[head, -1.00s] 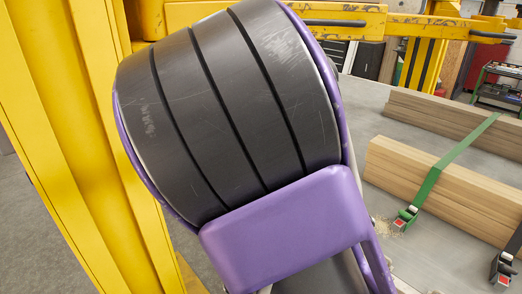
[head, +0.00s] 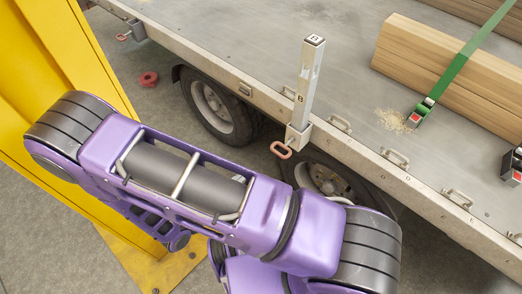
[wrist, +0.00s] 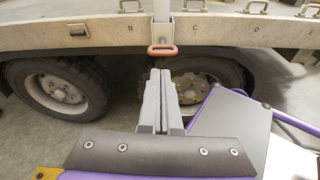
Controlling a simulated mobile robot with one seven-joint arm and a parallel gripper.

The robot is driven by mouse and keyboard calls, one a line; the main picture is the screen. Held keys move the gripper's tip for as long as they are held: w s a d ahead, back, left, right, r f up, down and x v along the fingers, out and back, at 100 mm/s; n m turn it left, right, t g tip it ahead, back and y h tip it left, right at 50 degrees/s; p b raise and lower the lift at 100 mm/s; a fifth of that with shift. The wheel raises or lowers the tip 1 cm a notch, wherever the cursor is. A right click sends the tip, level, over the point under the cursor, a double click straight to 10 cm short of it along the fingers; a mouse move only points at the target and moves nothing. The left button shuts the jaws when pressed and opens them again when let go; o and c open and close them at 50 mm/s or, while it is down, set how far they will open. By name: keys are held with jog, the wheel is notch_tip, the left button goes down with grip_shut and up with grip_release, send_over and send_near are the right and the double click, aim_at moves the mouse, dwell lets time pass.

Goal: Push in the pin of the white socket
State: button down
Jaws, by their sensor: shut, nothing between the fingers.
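A light grey-white socket (head: 298,138) is fixed to the trailer's side rail, with an upright post (head: 306,80) marked B standing in it. A red pin handle (head: 281,150) sticks out from the socket's lower front. In the wrist view the socket (wrist: 162,28) is at top centre, with the red handle (wrist: 162,50) facing me below it. My gripper (wrist: 160,73) is shut and empty. Its fingertips point toward the handle and appear just below it in the picture, apart from it. The gripper does not show in the head view. How far the pin sits in is hard to tell.
Another socket (head: 133,30) with a red handle (head: 123,37) is at the far left of the rail. Wheels sit under the trailer bed (head: 240,40). Strapped timber (head: 440,70) lies on the bed. A yellow column (head: 70,60) stands at left. A red ring (head: 148,79) lies on the floor.

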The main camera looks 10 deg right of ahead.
jog(key=shift+s+a+f+n, duration=0.1)
jog(key=shift+s+f+n, duration=0.5)
jog(key=shift+f+n, duration=0.1)
jog(key=b, duration=0.1)
send_near(284, 147)
jog(key=w+d+f, duration=0.2)
jog(key=shift+d+r, duration=0.15)
jog(key=shift+d, duration=0.1)
jog(key=shift+r+x, duration=0.2)
jog(key=shift+x, duration=0.7)
jog(key=shift+r+x, duration=0.2)
jog(key=shift+x, duration=0.7)
jog(key=shift+d, duration=0.1)
